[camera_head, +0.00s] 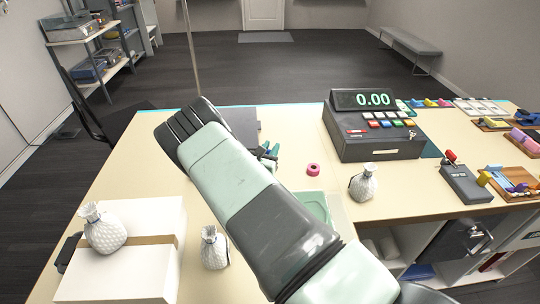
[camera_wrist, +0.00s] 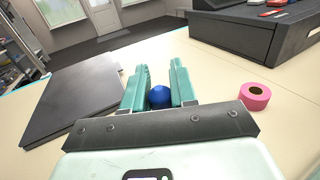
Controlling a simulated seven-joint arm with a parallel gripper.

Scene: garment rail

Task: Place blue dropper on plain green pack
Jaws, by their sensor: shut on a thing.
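My gripper (camera_wrist: 160,78) shows in the wrist view with its two teal fingers on either side of a rounded blue thing, the blue dropper (camera_wrist: 160,97). It is shut on the dropper; only the dropper's rounded end shows. In the head view, my gripper (camera_head: 268,151) is past the arm near the middle of the counter, mostly hidden by the arm. A flat light green thing (camera_head: 316,203) lies right of my arm, partly covered by it; I cannot tell whether it is the plain green pack.
A pink tape roll (camera_head: 313,169) lies right of my gripper. A dark flat panel (camera_wrist: 75,100) lies to its left. A cash register (camera_head: 372,128) stands at the back. White patterned pouches (camera_head: 364,184) (camera_head: 214,248) stand near the arm, and a white box (camera_head: 125,270) stands at left.

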